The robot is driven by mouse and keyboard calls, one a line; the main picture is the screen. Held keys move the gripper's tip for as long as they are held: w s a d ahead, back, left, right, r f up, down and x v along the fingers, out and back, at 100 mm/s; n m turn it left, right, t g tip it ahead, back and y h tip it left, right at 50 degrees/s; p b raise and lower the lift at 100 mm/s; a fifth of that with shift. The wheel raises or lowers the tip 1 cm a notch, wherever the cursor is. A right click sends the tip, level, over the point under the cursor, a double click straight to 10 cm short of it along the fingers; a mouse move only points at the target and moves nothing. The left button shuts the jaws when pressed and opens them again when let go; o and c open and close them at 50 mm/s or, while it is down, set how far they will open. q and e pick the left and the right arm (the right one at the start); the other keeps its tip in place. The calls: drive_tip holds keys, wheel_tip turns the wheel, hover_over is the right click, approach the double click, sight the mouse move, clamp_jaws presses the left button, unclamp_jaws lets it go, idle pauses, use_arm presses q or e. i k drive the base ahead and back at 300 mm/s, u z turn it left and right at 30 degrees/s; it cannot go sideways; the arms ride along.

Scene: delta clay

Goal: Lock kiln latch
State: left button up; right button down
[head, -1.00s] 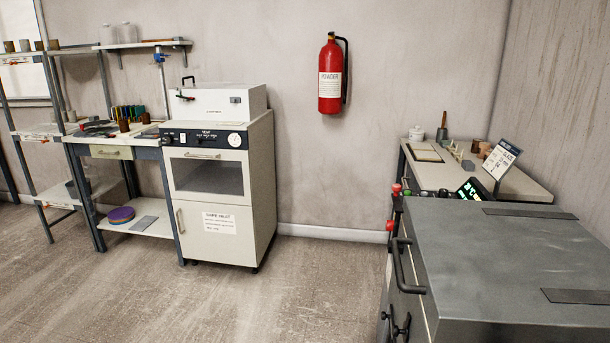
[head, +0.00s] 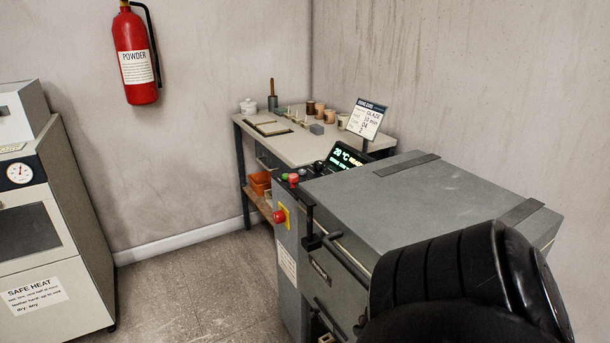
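The grey kiln (head: 410,198) stands at the right in the head view, with its flat lid down. Dark metal fittings (head: 313,241) sit on its front near the lid edge; I cannot tell which is the latch or how it is set. A lit display (head: 345,158) behind the lid's left corner reads about 20 °C. A red button (head: 280,215) on a yellow plate is on the kiln's side. My black right arm covers the lower right of the kiln front. Neither gripper shows.
A worktable (head: 305,147) with cups and small pieces stands behind the kiln, with a glaze card (head: 366,119) near it. A white oven cabinet (head: 50,250) is at the left. A red extinguisher (head: 135,55) hangs on the wall. Floor (head: 195,290) between cabinet and kiln is clear.

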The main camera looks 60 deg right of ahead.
sight(292, 178)
drive_tip(key=z, duration=0.9)
drive_tip(key=i, duration=0.85)
drive_tip(key=z, duration=0.85)
